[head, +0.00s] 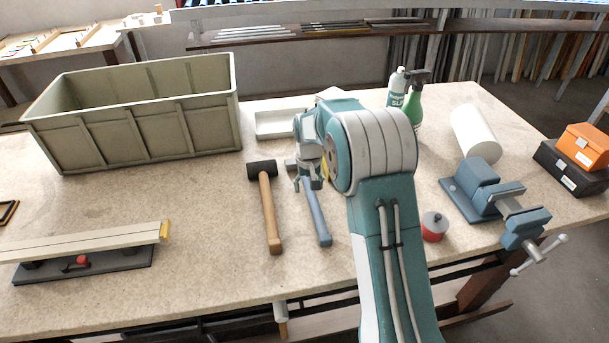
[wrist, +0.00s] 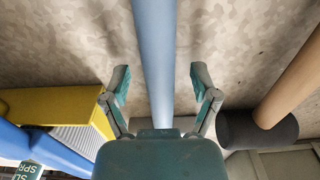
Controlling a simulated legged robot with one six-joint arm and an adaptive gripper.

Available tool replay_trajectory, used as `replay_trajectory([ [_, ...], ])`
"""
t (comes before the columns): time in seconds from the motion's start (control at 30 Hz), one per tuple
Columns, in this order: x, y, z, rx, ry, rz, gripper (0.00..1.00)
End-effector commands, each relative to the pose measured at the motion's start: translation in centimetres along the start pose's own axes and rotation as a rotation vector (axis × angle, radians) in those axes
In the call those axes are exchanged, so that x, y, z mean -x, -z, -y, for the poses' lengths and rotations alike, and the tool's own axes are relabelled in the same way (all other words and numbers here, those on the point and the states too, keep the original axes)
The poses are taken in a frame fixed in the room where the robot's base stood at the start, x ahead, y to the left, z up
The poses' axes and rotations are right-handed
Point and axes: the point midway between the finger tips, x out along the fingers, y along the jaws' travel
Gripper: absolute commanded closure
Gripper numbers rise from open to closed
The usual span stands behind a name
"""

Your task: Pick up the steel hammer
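The steel hammer shows its blue handle (head: 319,219) on the workbench, pointing toward the front edge in the head view. Its head end is mostly hidden behind my gripper (head: 308,184). In the wrist view the blue handle (wrist: 154,45) runs between the two fingers of my gripper (wrist: 159,78). The fingers are open, one on each side of the handle, with a visible gap on both sides.
A mallet with black head (head: 262,169) and wooden handle lies just left of the hammer. A yellow object (wrist: 55,108) is close by on the other side. A grey-green crate (head: 150,130), a white tray (head: 275,124), a green spray bottle (head: 412,105) and a vise (head: 478,188) surround it.

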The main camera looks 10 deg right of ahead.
Motion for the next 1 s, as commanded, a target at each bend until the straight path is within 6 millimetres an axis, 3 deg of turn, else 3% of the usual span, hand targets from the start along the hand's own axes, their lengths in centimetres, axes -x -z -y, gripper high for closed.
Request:
replay_trajectory([
  [0.03, 0.0, 0.0, 0.0, 0.000, 0.000, 0.000, 0.41],
  [0.17, 0.0, 0.0, 0.0, 0.000, 0.000, 0.000, 0.99],
  [0.63, 0.7, 0.1, 0.0, 0.000, 0.000, -0.002, 1.00],
  [0.8, 3.7, 0.0, 0.1, 0.000, 0.000, -0.006, 1.00],
  [1.0, 8.0, -3.4, 2.0, 0.003, 0.000, -0.006, 1.00],
])
